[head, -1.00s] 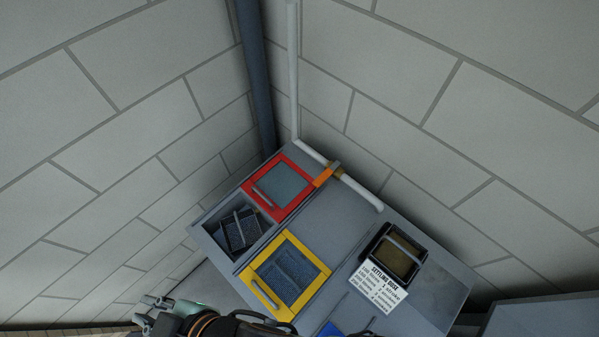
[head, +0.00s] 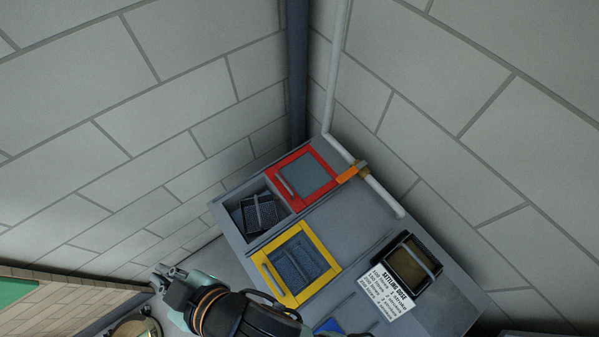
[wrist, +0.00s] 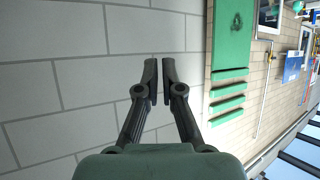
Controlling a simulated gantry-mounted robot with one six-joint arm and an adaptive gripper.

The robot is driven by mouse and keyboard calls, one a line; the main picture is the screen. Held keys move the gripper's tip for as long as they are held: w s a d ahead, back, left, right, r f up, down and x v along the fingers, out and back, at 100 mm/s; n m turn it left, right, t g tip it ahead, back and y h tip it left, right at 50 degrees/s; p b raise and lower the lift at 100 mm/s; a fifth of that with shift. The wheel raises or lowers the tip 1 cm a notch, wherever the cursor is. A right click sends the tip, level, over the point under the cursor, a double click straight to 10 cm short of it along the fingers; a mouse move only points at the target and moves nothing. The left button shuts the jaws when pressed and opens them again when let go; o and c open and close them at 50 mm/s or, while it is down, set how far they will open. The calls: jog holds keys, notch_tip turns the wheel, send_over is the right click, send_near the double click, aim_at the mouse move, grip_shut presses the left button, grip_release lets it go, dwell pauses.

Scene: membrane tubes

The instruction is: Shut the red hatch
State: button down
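The red hatch (head: 307,200) is a red frame around a grey pane, with a bar handle on its left side. In the head view it lies flat on the grey unit, up and right of an open compartment (head: 283,231). A dark basket (head: 262,214) with a handle shows uncovered in that compartment. My gripper (head: 160,278) is low and left of the unit, well apart from the hatch. In the wrist view its fingers (wrist: 160,68) are nearly together, with a thin gap and nothing between them. The hatch does not show there.
A yellow hatch (head: 322,262) covers a dark mesh below the open compartment. A black-rimmed bin (head: 412,262) and a printed card (head: 386,292) are at the right. An orange lever (head: 347,175) sits by a pale pipe (head: 384,198) close to the red hatch. Brick walls (head: 180,130) stand behind.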

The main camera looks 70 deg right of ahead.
jog(key=d+f+m+g+p, duration=0.1)
jog(key=d+f+m+g, duration=0.3)
jog(key=d, duration=1)
jog(key=d+f+n+g+p, duration=0.1)
jog(key=d+f+g+p, duration=0.1)
jog(key=d+f, duration=0.8)
jog(key=s+d+m+y, duration=0.2)
jog(key=s+d, duration=1.3)
jog(key=d, duration=0.3)
send_near(293, 187)
jog(key=w, duration=0.1)
jog(key=w+d+f, duration=0.2)
jog(key=shift+w, duration=0.25)
jog(key=a, duration=0.1)
jog(key=w+a, duration=0.1)
jog(key=shift+w+a+p, duration=0.1)
jog(key=shift+a+p, duration=0.15)
jog(key=shift+p, duration=0.1)
jog(key=shift+w+a+f, duration=0.15)
jog(key=shift+w+a, duration=0.1)
jog(key=shift+a, duration=0.1)
jog(key=shift+a, duration=0.1)
